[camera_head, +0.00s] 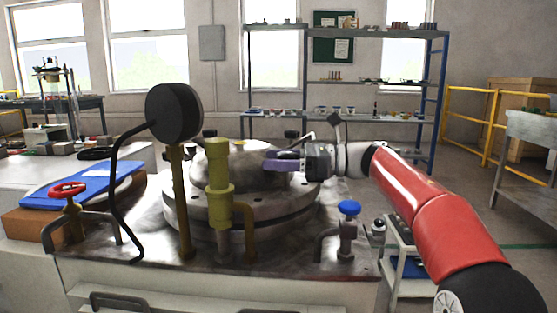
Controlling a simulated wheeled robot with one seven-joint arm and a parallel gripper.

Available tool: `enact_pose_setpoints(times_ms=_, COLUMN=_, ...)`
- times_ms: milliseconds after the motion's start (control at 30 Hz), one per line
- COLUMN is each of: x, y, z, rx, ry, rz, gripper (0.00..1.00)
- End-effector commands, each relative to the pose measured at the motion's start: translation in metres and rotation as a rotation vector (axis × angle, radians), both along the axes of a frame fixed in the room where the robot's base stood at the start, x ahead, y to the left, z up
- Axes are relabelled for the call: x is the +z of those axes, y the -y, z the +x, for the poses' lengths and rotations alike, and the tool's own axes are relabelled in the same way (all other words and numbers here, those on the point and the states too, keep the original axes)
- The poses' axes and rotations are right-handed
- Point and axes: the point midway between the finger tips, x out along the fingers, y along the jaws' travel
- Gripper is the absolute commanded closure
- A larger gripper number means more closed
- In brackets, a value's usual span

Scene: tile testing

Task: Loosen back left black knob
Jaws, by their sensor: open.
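A round metal pressure vessel (185,205) with a domed lid (215,160) sits on a metal-topped bench. A small black knob (209,134) shows at the back left of the lid, partly hidden behind the yellow fitting. Another black knob (291,134) shows at the back right. My gripper (270,160), with purple fingers, reaches in from the right over the right part of the lid. It is open, with nothing seen between its fingers. It is to the right of the back left knob and apart from it.
A black round gauge (174,112) on a brass pipe and a yellow valve fitting (219,185) stand in front of the vessel. A red handwheel (67,190) is at left, and a blue-handled valve (348,208) at front right. Shelves (345,82) stand behind.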

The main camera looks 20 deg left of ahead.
Motion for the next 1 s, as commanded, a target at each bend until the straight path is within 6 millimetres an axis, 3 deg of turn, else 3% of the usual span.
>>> enact_pose_setpoints(times_ms=167, x=0.000, y=0.015, z=0.005, rx=-0.004, ry=0.000, rz=0.000, gripper=0.39)
enact_pose_setpoints(times_ms=533, x=0.000, y=0.069, z=0.019, rx=-0.001, ry=0.001, rz=0.000, gripper=0.39)
enact_pose_setpoints(times_ms=1000, x=0.006, y=0.075, z=0.020, rx=-0.023, ry=-0.018, rz=0.011, gripper=0.39)
